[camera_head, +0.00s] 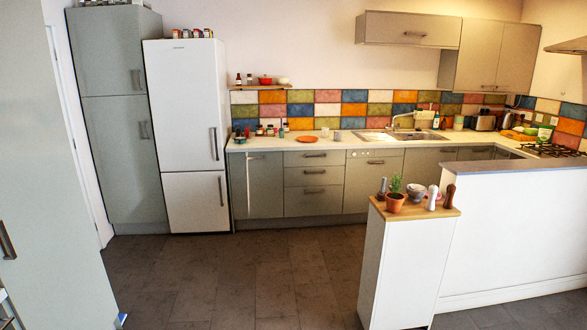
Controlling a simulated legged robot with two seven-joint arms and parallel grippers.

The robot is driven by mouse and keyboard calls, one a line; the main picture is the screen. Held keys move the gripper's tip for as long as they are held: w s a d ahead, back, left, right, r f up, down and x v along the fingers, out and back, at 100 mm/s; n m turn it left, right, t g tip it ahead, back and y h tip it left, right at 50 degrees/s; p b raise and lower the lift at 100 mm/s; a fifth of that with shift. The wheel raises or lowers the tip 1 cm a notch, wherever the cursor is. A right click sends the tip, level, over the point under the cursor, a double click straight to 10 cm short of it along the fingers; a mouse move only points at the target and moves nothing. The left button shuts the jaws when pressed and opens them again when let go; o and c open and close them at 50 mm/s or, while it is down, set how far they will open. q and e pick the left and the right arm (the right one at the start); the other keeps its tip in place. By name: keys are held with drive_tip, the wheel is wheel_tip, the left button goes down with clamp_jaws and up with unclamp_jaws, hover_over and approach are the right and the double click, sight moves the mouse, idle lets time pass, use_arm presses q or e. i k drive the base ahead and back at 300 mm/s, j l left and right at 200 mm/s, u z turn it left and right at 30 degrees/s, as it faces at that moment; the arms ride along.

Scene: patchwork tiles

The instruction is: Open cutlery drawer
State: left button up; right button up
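A stack of grey-green drawers sits under the counter across the room. I cannot tell which one is the cutlery drawer. Neither my left nor my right gripper is in view.
Open dark floor (250,270) lies before the drawers. A white half-wall with a wooden-topped end (400,270) stands at right, holding a potted plant (395,193). A white fridge (186,130) stands left of the counter (280,142). A tall cabinet (40,190) is close at left.

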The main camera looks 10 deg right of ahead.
sight(329, 157)
drive_tip(key=i, duration=3.3)
drive_tip(key=i+z, duration=0.1)
drive_tip(key=i, duration=1)
drive_tip(key=i+j, duration=0.2)
drive_tip(key=i, duration=0.9)
drive_tip(key=i+j, duration=0.1)
drive_tip(key=i, duration=1)
